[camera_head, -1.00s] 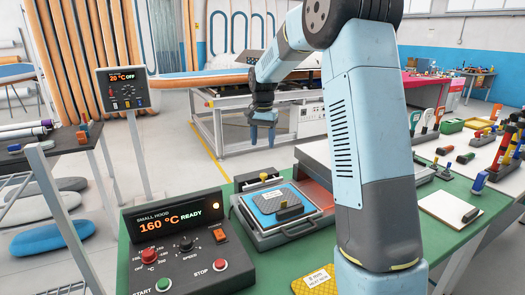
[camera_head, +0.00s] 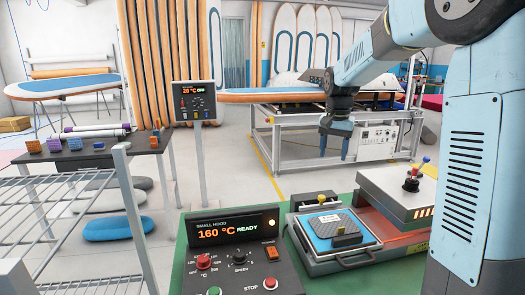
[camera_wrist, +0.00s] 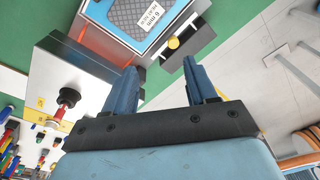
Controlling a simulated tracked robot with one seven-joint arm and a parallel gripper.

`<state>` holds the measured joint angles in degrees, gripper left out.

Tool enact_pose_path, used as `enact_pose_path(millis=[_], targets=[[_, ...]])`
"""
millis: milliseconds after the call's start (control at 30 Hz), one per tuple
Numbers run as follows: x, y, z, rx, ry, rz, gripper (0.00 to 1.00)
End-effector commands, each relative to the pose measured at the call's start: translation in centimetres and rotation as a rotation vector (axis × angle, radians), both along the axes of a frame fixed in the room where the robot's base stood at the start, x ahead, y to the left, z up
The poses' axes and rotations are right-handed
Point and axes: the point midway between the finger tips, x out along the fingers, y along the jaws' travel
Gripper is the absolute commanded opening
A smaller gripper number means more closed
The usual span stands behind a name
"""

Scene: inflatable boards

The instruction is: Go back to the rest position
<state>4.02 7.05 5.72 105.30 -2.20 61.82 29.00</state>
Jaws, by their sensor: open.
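My gripper (camera_head: 336,143) hangs from my blue arm at the right of the head view, fingers pointing down, above and behind the green bench. It is open and empty. In the wrist view its two blue fingers (camera_wrist: 162,88) stand apart with nothing between them. A tray with a grey patterned pad on a blue sheet (camera_head: 331,229) sits on the bench in front of and below the gripper. The pad also shows in the wrist view (camera_wrist: 145,14), apart from the fingers.
A control box (camera_head: 232,252) reading 160 °C READY stands on the green bench. A grey press block with a red-black knob (camera_head: 400,190) is right of the tray. A board on a metal frame (camera_head: 275,97) is behind. A dark side table (camera_head: 75,160) and wire rack (camera_head: 65,230) stand left.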

Motion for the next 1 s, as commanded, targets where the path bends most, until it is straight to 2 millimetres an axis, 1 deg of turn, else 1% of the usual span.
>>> enact_pose_path(millis=[33, 200, 500, 767, 1000], targets=[[-1.2, 0.0, 0.8, -0.004, -0.015, 0.015, 0.57], [-5.0, 0.0, 2.6, -0.016, -0.059, 0.069, 0.57], [-11.9, -0.1, 4.6, -0.037, -0.135, 0.162, 0.57], [-17.7, -0.4, 5.3, -0.058, -0.201, 0.240, 0.57], [-23.0, -0.5, 4.9, -0.077, -0.262, 0.312, 0.57]])
